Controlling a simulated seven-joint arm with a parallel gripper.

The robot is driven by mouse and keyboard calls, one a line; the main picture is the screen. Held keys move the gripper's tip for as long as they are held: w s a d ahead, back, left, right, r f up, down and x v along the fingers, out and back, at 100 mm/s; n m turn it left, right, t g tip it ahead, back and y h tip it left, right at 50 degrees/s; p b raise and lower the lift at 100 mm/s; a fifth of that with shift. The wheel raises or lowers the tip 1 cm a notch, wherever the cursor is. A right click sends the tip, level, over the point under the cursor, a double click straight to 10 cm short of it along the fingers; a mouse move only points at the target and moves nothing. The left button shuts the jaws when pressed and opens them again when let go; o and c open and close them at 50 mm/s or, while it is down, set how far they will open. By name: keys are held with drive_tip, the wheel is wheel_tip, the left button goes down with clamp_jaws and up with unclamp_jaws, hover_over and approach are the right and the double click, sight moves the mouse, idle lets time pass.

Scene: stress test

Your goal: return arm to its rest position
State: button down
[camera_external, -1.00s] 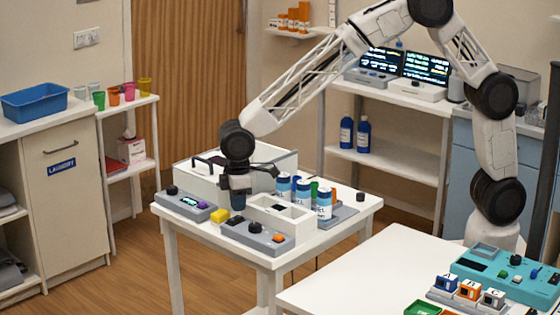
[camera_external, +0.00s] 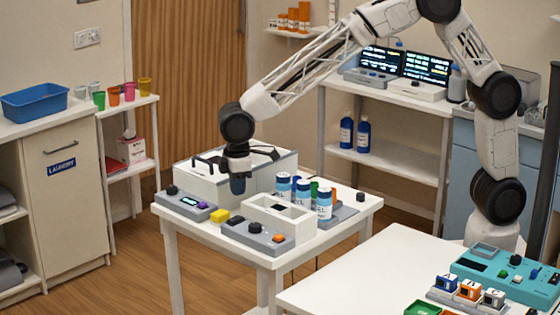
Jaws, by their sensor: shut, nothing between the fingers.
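My gripper (camera_external: 238,186) hangs from the end of my arm, pointing down above the small white table (camera_external: 345,225). It is shut and holds nothing. It is in front of a white box (camera_external: 195,188) with dark parts on top, and a little above the grey control boxes. My arm reaches up and across from its base at the right. The fingertips are small and dark in this view.
A second white table (camera_external: 345,275) with a teal device (camera_external: 500,270) stands at front right. The shelves behind are apart from my arm.

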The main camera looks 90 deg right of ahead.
drive_tip(key=s+d+r+m, duration=0.1)
drive_tip(key=s+d+r, duration=0.1)
drive_tip(key=s+r, duration=0.45)
drive_tip(key=s+d+r+t, duration=0.1)
drive_tip(key=s+d+r, duration=0.15)
drive_tip(key=s, duration=0.75)
drive_tip(key=s+d+r+m, duration=0.1)
drive_tip(key=s+r, duration=0.4)
drive_tip(key=s, duration=0.3)
drive_tip(key=s+d+f+m+t, duration=0.1)
drive_tip(key=s+d, duration=0.2)
drive_tip(key=s, duration=2.2)
drive_tip(key=shift+f+t, duration=0.2)
drive_tip(key=shift+t, duration=0.1)
